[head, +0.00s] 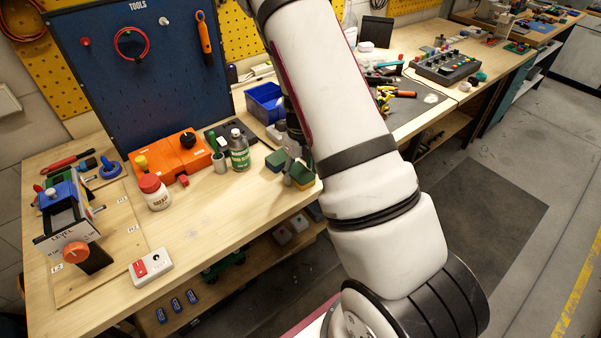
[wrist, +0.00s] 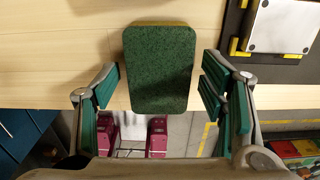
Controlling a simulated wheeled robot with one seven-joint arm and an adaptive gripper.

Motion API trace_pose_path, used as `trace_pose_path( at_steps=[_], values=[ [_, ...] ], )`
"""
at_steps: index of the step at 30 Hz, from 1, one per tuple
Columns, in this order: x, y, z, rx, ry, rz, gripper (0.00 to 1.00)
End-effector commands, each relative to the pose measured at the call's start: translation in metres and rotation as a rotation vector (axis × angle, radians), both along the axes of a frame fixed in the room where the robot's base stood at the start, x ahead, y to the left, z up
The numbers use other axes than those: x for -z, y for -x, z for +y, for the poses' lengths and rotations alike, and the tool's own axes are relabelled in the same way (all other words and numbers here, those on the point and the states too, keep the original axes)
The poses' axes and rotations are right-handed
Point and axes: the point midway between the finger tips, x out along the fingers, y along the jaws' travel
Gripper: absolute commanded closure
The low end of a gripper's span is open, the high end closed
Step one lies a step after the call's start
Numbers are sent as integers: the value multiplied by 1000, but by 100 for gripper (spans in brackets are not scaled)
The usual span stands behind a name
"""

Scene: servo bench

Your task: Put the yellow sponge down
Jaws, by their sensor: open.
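The yellow sponge (wrist: 160,70) shows its dark green scouring face to the wrist camera, with a thin yellow strip at its far edge. In the head view the sponge (head: 302,174) is at the right front edge of the wooden bench, partly hidden by my gripper. My gripper (wrist: 160,98) is open, with one finger on each side of the sponge and a visible gap on both sides. In the head view my gripper (head: 292,152) points down at the sponge. The sponge appears to lie on the bench top near its edge; its underside is hidden.
A green-labelled bottle (head: 239,150), a grey cup (head: 219,163) and an orange box (head: 170,157) stand left of the sponge. A blue bin (head: 264,103) is behind. A metal plate (wrist: 282,24) on a dark base lies at the wrist view's upper right. The bench's front middle is clear.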

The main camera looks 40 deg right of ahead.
Motion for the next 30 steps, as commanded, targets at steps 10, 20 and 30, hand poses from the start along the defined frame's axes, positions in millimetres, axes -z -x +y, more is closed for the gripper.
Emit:
trace_pose_path(
  at_steps=[10, 20, 30],
  values=[
    [-67, -2, 1, -3, 1, -5, 35],
    [-111, -1, 1, -1, -1, -1, 35],
    [-177, 13, 49, -490, -59, -108, 35]
  ],
)
